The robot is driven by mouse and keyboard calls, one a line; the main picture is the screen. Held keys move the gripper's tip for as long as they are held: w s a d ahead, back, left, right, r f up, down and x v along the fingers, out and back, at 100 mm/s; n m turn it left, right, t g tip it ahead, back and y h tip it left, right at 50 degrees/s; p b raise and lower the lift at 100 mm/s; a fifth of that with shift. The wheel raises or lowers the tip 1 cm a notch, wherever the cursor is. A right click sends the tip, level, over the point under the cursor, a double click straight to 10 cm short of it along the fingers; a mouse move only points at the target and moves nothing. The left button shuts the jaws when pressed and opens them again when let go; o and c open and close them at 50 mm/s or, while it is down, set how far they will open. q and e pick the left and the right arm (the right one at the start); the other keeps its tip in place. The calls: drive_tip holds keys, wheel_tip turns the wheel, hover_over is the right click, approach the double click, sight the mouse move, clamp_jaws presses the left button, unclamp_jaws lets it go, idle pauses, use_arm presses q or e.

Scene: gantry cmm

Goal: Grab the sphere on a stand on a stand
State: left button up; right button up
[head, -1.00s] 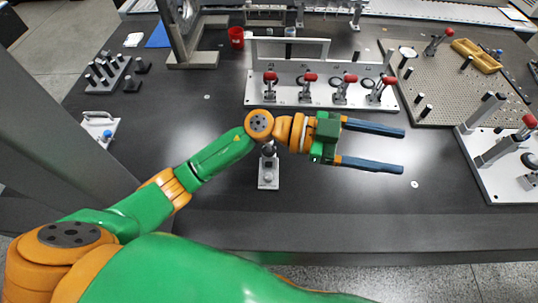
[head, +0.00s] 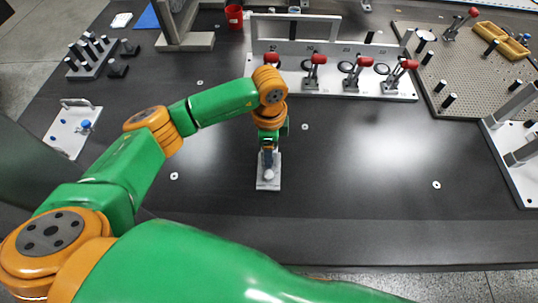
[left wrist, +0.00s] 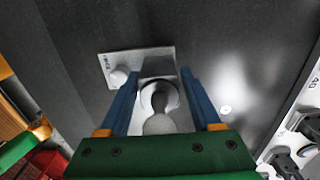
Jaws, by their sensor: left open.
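The grey sphere on a stand (left wrist: 158,124) is between the two blue fingers of my left gripper (left wrist: 158,78) in the left wrist view. It stands on a light grey base plate (left wrist: 155,60), with a small white knob (left wrist: 118,78) at the plate's other end. In the head view my left gripper (head: 268,150) points down over the plate (head: 268,185) and hides most of the sphere; the small knob (head: 268,174) shows in front. My left gripper is open, with a finger on each side of the sphere. I cannot tell whether either finger touches it. My right gripper is out of view.
A white fixture with red-handled clamps (head: 335,84) stands behind my left gripper. A perforated plate (head: 470,75) is at the back right. A white plate with a handle (head: 68,138) lies at the left. The dark table (head: 360,190) is clear to the right.

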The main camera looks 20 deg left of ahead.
use_arm(q)
drive_tip(key=shift+d, duration=0.1)
clamp_jaws()
drive_tip(key=shift+r, duration=0.1)
